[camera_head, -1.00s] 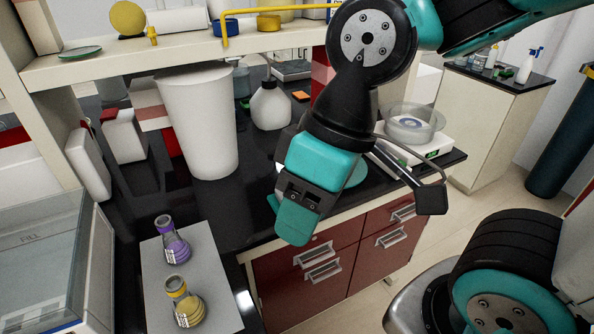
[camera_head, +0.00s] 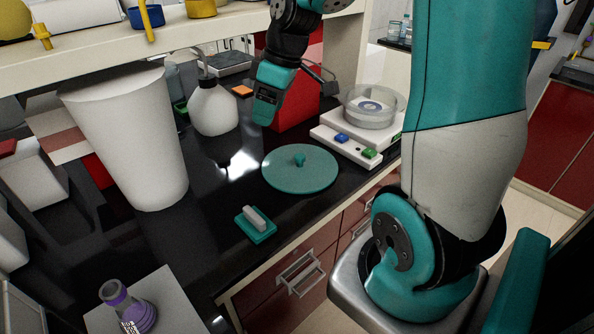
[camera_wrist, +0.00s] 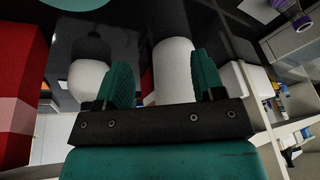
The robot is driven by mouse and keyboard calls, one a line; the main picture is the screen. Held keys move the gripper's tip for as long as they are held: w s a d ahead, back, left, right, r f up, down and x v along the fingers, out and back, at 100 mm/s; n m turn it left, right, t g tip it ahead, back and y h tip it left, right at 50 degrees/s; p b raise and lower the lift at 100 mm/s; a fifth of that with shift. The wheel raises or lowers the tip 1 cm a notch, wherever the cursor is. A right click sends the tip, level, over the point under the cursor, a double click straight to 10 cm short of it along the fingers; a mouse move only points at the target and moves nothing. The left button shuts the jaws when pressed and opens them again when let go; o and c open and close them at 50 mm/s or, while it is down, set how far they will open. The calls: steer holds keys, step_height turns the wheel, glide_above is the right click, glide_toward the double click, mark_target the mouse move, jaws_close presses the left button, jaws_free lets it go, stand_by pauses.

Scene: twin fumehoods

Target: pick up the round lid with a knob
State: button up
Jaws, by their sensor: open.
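The round lid is a flat teal disc (camera_head: 300,176) with a small knob in its middle. It lies on the black bench top, left of the balance, in the head view. At the top edge of the wrist view a small teal piece of a round shape (camera_wrist: 75,3) shows, which looks like the lid's edge. My gripper (camera_head: 265,118) is above the bench, behind the lid and apart from it. In the wrist view its two teal fingers (camera_wrist: 160,80) stand apart with nothing between them.
A balance (camera_head: 345,138) with a glass dish (camera_head: 372,98) stands right of the lid. A small teal block with a grey handle (camera_head: 256,222) lies in front. A white wash bottle (camera_head: 214,110), a red box (camera_head: 296,105) and a tall white bin (camera_head: 130,140) stand around. A shelf (camera_head: 110,40) runs above.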

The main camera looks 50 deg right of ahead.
steer(key=h, duration=0.1)
glide_toward(300, 156)
steer(key=p+x, duration=0.1)
steer(key=x, duration=0.3)
steer(key=shift+s+a+f, duration=0.1)
steer(key=shift+f, duration=0.2)
steer(key=shift+t, duration=0.3)
steer(key=shift+p+x, duration=1.35)
steer(key=shift+x, duration=1.65)
steer(key=shift+c, duration=0.3)
jaws_close()
